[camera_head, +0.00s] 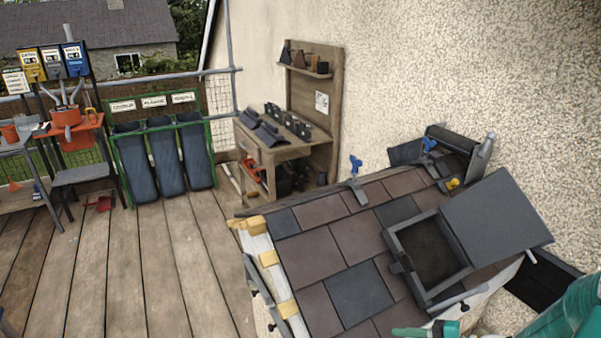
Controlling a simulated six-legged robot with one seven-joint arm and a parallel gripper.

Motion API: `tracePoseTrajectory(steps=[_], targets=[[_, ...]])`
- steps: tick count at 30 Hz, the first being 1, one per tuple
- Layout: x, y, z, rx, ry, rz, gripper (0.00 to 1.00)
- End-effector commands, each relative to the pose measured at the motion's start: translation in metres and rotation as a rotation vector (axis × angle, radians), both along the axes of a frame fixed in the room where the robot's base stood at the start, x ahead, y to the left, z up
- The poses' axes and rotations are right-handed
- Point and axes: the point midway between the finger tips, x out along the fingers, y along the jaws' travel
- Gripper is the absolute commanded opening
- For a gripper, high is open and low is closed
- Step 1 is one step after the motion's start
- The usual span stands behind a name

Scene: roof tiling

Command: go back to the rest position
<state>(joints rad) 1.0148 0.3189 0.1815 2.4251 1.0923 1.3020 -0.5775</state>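The tiled roof section (327,237) fills the lower right, with brown and dark grey tiles in rows. A roof hatch (430,250) is set in it, and its dark grey lid (497,222) stands open to the right. Teal parts at the lower right corner and bottom edge look like my own arm or body. I cannot make out my gripper or its fingertips, so its state is hidden.
A wooden workbench (282,150) with dark tiles stands against the rendered wall (420,60). The plank floor (150,265) is clear in the middle.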

Motion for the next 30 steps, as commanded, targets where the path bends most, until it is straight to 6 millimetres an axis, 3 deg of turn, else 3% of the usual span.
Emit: tracePoseTrajectory(steps=[3,9,19,24,30], targets=[[-0.009,0.029,0.014,-0.171,0.032,0.175,0.43],[-0.028,0.059,0.035,-0.476,0.050,0.408,0.43],[-0.048,0.081,0.089,-1.003,-0.086,0.629,0.43],[-0.052,0.088,0.128,-1.250,-0.242,0.656,0.43],[-0.057,0.093,0.164,-1.423,-0.399,0.635,0.43]])
